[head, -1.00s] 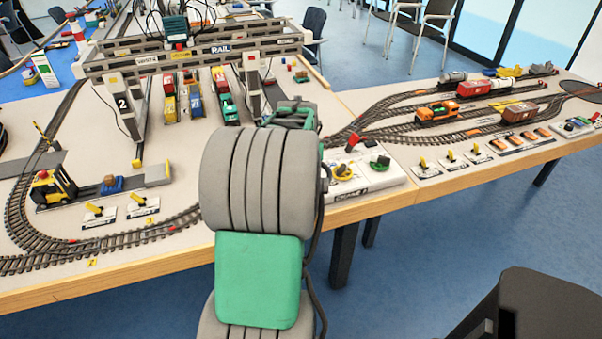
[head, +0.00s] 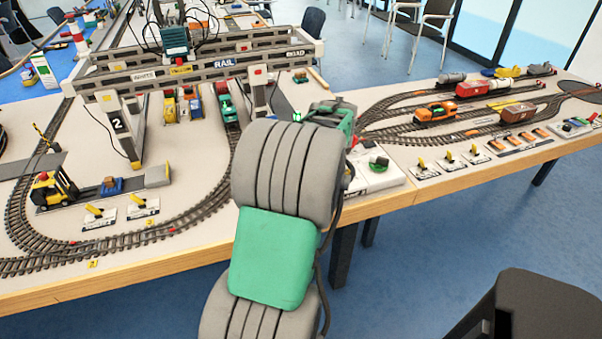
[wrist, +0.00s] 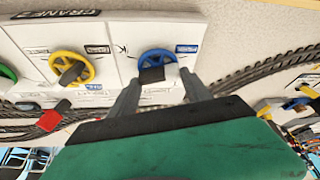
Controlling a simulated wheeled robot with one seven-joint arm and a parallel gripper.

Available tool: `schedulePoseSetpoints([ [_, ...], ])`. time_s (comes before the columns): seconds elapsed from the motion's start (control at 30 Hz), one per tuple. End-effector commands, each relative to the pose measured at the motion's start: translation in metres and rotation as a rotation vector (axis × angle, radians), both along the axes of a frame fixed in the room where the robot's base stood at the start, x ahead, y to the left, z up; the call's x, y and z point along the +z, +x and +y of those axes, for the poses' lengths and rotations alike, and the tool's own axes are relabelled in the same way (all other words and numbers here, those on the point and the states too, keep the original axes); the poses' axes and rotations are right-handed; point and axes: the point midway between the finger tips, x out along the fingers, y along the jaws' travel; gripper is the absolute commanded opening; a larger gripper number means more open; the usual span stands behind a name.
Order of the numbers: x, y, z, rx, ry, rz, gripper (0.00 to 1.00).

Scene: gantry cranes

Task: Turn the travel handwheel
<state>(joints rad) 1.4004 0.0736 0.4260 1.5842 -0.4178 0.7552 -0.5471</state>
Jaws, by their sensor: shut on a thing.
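The blue handwheel (wrist: 158,60) with a dark knob stands on the white crane control panel (wrist: 113,40) in the wrist view. Its labels are too small to read surely. My gripper (wrist: 157,84) is shut on this handwheel, one finger on each side of it by the knob. In the head view my gripper (head: 332,112) is over the left end of the panel (head: 385,183) and hides the blue wheel. The grey gantry crane (head: 200,75) marked 2 stands on the table at the left.
A yellow handwheel (wrist: 72,68) and a red lever (wrist: 54,115) are close beside my gripper. A green handwheel (head: 379,163) is farther along the panel. Rail tracks, several wagons (head: 436,112) and a toy forklift (head: 54,186) occupy the table.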

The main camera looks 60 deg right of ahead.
Motion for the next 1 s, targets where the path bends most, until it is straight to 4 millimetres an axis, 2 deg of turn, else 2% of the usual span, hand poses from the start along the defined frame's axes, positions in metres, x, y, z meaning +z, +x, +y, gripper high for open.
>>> schedulePoseSetpoints([
  [0.43, 0.0007, 0.0001, -0.0004, 0.011, -0.002, 0.000, 0.16],
  [0.47, 0.0007, 0.0000, -0.0005, 0.011, -0.002, 0.000, 0.58],
  [0.7, 0.0003, 0.0001, -0.0003, 0.010, -0.001, 0.001, 0.78],
  [1.0, 0.0042, -0.0014, 0.0002, 0.009, -0.001, -0.001, 0.78],
])
